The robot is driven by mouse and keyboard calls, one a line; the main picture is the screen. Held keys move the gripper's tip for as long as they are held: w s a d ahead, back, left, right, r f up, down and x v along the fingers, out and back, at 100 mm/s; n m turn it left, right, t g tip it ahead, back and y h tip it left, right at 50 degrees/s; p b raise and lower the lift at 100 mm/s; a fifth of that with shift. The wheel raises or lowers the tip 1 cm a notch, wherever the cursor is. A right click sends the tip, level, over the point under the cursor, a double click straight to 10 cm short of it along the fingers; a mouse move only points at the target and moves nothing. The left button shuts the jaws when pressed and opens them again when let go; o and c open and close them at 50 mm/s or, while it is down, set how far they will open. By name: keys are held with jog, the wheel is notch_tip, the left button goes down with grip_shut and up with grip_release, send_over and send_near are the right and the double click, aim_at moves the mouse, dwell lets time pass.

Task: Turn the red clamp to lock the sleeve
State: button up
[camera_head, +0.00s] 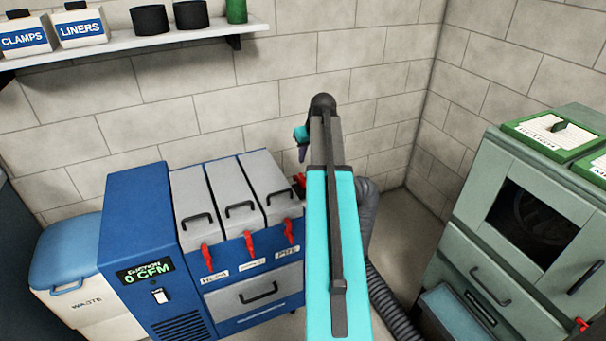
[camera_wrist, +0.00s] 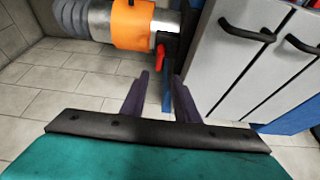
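The red clamp (camera_wrist: 160,57) shows in the wrist view as a small red lever beside the orange sleeve (camera_wrist: 132,24). The sleeve sits around a silver duct, next to a dark collar at the cabinet side. My gripper (camera_wrist: 160,77) is open and empty, its two dark fingers apart and pointing toward the clamp. The fingers appear short of the lever, with no visible contact. In the head view a red part (camera_head: 299,181) shows at the cabinet's right side, mostly hidden by my arm. The sleeve is hidden there.
The blue cabinet (camera_head: 137,222) has grey lids with red latches (camera_head: 248,242), and its display reads 0 CFM. A grey flexible hose (camera_head: 369,215) runs down behind my arm. A green cabinet (camera_head: 520,235) stands right. A waste bin (camera_head: 75,270) stands left, below a shelf (camera_head: 130,44).

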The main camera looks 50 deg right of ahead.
aim_at(302, 176)
jog(key=shift+p+x, duration=0.9)
jog(key=shift+x, duration=5.25)
jog(key=shift+a, duration=0.1)
grip_shut()
jog(key=shift+a, duration=0.1)
